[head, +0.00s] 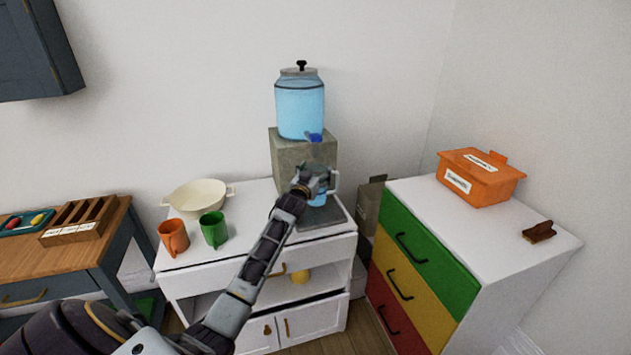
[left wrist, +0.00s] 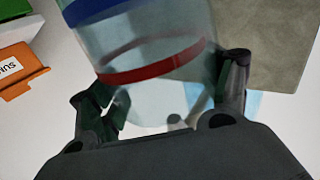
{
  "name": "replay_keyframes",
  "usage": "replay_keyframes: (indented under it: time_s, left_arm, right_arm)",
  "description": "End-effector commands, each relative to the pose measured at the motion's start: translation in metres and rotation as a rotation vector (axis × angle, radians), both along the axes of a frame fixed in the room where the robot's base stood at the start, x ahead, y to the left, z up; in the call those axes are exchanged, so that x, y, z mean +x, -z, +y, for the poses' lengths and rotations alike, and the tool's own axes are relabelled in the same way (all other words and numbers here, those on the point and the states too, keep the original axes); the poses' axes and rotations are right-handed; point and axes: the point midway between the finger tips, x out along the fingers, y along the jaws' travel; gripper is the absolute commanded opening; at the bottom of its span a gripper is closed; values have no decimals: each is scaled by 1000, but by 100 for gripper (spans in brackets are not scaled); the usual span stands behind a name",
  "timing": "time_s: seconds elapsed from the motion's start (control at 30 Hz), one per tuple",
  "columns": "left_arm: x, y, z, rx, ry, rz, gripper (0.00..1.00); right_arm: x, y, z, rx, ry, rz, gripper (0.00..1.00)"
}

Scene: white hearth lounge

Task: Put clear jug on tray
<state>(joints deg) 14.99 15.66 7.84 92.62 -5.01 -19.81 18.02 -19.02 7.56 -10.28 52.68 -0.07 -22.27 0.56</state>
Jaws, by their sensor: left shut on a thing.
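The clear jug (head: 320,190) is in front of the stone block under the water dispenser, its handle to the right. My left gripper (head: 306,180) is shut on it and hides part of its body. In the left wrist view the jug (left wrist: 150,52), with a blue band and a red band, lies between the two fingers of my left gripper (left wrist: 168,100). The dark grey tray (head: 325,217) lies on the white cabinet, just below the jug in the head view. I cannot tell whether the jug touches it. My right gripper is not in view.
The blue dispenser (head: 300,108) stands on the stone block (head: 290,155). An orange mug (head: 173,237), a green mug (head: 214,230) and a cream pot (head: 197,197) stand left on the white cabinet (head: 258,200). A coloured drawer unit (head: 425,255) with an orange box (head: 480,180) is right.

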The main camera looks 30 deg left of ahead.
Motion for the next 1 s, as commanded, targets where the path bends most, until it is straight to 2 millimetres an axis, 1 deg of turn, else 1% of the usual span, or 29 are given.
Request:
replay_keyframes:
  time_s: [0.07, 0.17, 0.4, 0.5, 0.97, 1.0]
  left_arm:
    - [0, -1, 0, 1, 0, -3, 26]
    - [0, 4, 0, 0, 0, -2, 26]
    - [0, 28, 0, -1, 0, -1, 26]
    - [0, 33, 0, 0, 0, -2, 26]
    - [0, 36, 0, 1, 0, -3, 26]
    - [0, 38, 0, 0, 0, 0, 81]
  right_arm:
    - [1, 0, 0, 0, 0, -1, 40]
    - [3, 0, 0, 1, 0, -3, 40]
    - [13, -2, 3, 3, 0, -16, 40]
    - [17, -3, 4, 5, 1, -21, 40]
    - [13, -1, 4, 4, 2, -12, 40]
    - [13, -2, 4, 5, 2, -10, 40]
